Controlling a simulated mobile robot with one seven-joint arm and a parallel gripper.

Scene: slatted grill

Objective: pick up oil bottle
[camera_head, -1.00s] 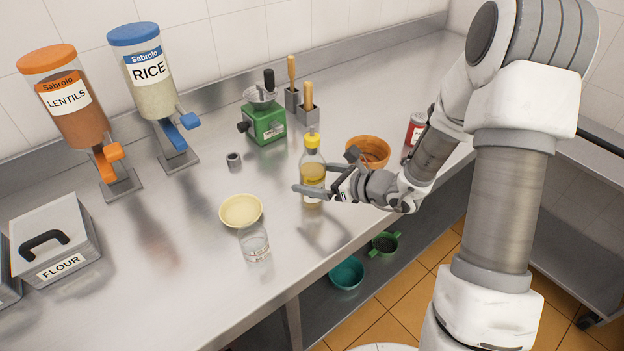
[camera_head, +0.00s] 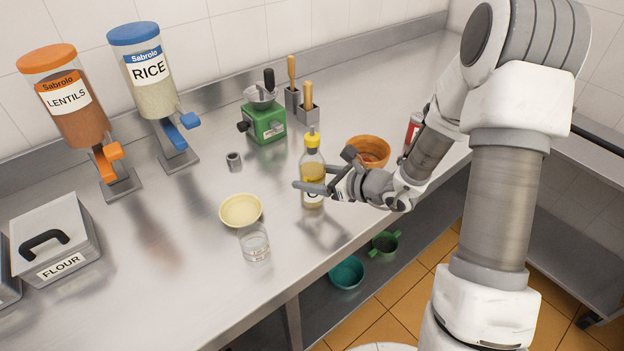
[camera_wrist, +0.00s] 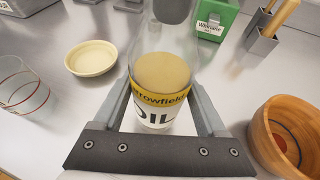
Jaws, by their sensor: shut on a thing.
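The oil bottle (camera_head: 313,172) is clear with a yellow cap and golden oil inside. It stands upright on the steel counter; I cannot tell whether its base is lifted at all. My gripper (camera_head: 313,188) reaches it from the right in the head view. In the wrist view, the oil bottle (camera_wrist: 160,85) sits between the two fingers of my gripper (camera_wrist: 160,100), its "OIL" label partly hidden by the gripper's dark base. The fingers are shut on the bottle's sides. The bottle's top is cut off in the wrist view.
A wooden bowl (camera_head: 368,152) is just behind my gripper, with a red-labelled jar (camera_head: 413,132) to its right. A cream bowl (camera_head: 240,210) and a clear glass (camera_head: 255,245) stand left of the bottle. A green grinder (camera_head: 265,122) is behind. The counter's front edge is close.

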